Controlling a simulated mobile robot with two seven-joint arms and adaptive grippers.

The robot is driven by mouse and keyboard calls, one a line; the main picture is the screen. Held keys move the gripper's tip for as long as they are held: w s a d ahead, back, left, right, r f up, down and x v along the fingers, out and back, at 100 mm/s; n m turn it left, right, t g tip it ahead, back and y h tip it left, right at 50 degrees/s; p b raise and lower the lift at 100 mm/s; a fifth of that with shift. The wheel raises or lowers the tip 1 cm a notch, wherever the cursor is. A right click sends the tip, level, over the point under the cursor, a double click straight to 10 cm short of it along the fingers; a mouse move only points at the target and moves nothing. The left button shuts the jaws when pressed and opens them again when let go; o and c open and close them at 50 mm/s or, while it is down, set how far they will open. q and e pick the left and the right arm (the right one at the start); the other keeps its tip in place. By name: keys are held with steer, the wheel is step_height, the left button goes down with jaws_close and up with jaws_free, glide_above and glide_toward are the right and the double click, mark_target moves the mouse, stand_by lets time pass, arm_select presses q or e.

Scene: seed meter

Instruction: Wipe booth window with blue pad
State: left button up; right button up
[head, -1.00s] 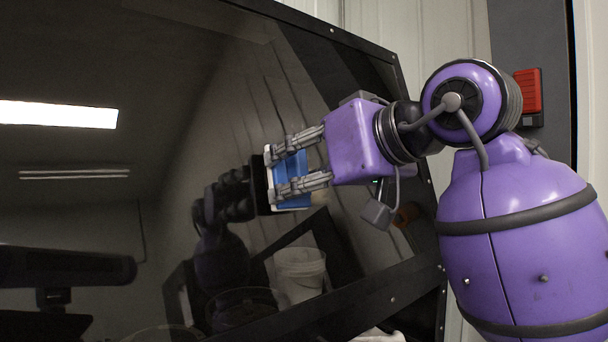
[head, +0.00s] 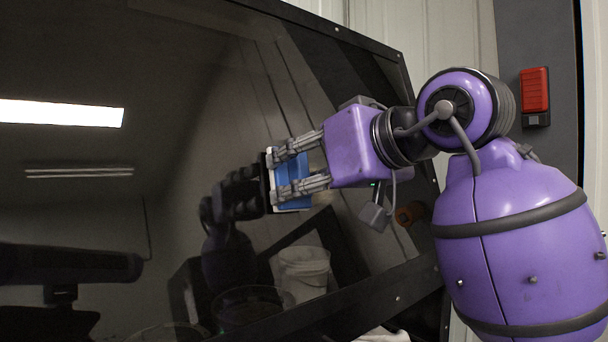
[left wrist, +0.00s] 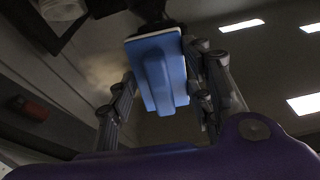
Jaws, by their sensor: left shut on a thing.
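The booth window (head: 150,230) is a large dark reflective pane in a black frame, filling the left and middle of the head view. My left gripper (head: 300,172) is shut on the blue pad (head: 291,180), whose white-edged face is turned to the pane. The pad is at or very near the glass; its dark reflection meets it there. The left wrist view also shows the pad (left wrist: 157,70) between the fingers, with a hazy brownish patch (left wrist: 100,68) beside it on the glass. The pad's wiping face is hidden. My right gripper is not in view.
The black window frame (head: 350,312) runs along the pane's lower right and top edges. A red box (head: 534,90) is on a grey post at the right. Pale ribbed wall panels stand behind. The bucket and lamps in the pane appear to be reflections.

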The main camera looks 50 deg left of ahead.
arm_select(q)
steer(key=shift+a, duration=0.35)
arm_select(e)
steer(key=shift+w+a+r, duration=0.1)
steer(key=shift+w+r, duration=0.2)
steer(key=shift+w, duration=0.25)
